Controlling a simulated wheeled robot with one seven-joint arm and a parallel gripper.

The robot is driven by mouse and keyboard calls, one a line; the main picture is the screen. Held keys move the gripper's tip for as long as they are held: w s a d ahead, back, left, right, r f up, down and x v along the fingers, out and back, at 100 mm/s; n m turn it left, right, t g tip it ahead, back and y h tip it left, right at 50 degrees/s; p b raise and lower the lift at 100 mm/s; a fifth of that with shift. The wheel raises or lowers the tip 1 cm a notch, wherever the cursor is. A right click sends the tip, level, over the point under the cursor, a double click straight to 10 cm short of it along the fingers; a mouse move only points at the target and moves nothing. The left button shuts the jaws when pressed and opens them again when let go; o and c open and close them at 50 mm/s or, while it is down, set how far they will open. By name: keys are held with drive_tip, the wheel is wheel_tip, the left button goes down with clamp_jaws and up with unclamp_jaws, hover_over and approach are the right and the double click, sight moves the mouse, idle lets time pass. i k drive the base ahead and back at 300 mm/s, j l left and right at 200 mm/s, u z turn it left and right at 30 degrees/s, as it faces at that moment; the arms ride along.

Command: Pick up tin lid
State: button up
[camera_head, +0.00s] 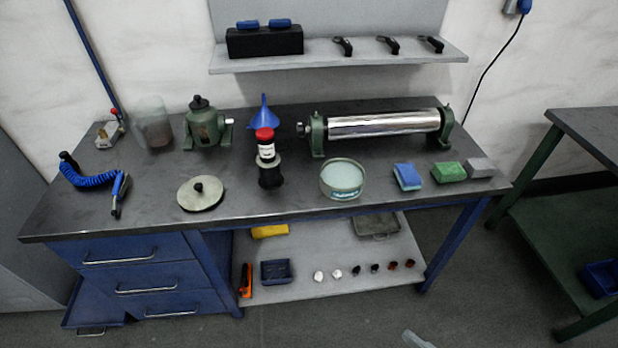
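A pale grey-green round disc with a black knob (200,192) lies flat on the workbench (115,228), left of the middle and near the front edge. It looks like the tin lid. A round, low tin (343,180) with a pale blue-green top or contents stands right of the middle near the front edge. I cannot tell whether its top is open or covered. The disc and the tin are well apart and similar in width. My gripper does not show clearly in the head view, and nothing touches the disc.
A red-capped bottle (266,145) stands between disc and tin. A blue coiled hose (90,178) with a nozzle lies left of the disc. A green machine (203,125) and a chrome roller (383,124) stand behind. Blocks (447,172) lie at right. Bench around the disc is clear.

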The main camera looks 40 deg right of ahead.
sight(202, 192)
drive_tip(key=i+j+u, duration=0.2)
drive_tip(key=i, duration=0.25)
drive_tip(key=i+j+u, duration=0.2)
drive_tip(key=i+j, duration=0.15)
drive_tip(key=i, duration=0.15)
drive_tip(key=i+j+u, duration=0.2)
drive_tip(key=i, duration=0.25)
